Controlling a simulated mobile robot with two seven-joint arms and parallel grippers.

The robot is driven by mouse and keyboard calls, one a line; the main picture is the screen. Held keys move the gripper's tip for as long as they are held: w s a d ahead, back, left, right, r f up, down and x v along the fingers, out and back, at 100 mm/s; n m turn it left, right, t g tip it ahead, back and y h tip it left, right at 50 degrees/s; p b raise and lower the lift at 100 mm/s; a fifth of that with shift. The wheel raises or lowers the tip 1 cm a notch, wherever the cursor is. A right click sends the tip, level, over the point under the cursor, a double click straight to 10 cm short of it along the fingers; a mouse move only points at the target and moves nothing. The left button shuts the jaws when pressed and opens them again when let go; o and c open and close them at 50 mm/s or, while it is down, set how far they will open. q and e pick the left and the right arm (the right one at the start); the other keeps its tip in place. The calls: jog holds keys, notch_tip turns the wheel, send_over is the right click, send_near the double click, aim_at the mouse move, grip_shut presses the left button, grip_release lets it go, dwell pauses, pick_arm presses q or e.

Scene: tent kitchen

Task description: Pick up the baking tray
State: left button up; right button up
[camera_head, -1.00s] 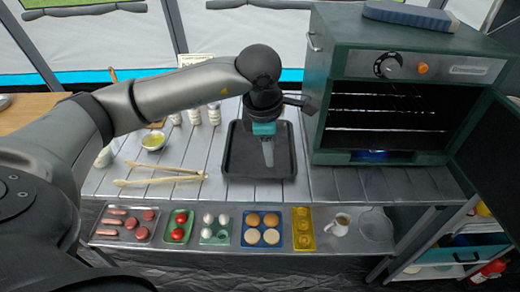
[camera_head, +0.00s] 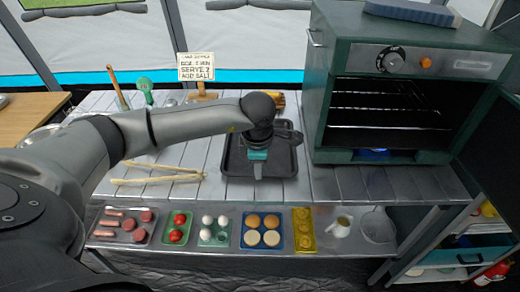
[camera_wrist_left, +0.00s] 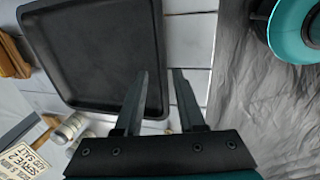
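The baking tray (camera_head: 285,165) is a black, shallow, square tray lying on the slatted metal counter, left of the oven. It also shows in the left wrist view (camera_wrist_left: 90,50), empty where visible. My left gripper (camera_head: 257,178) is above the tray's near edge in the head view. In the left wrist view its two dark fingers (camera_wrist_left: 160,72) are apart, with the tray's rim running between them. I cannot tell how far above the rim they are. Part of the tray is hidden behind my left arm and gripper. My right gripper does not show.
The green oven (camera_head: 335,70) stands open at the right. Wooden tongs (camera_head: 160,180) lie left of the tray. A lower front shelf holds food trays, including a blue one (camera_head: 263,231), and a small jug (camera_head: 342,226). A sign (camera_head: 196,66) stands behind my arm.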

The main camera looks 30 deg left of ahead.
pick_arm(q)
jog(key=x, duration=0.2)
jog(key=shift+f, duration=0.35)
jog(key=shift+w+f, duration=0.1)
jog(key=shift+f, duration=0.1)
jog(key=shift+c, duration=1.1)
grip_shut()
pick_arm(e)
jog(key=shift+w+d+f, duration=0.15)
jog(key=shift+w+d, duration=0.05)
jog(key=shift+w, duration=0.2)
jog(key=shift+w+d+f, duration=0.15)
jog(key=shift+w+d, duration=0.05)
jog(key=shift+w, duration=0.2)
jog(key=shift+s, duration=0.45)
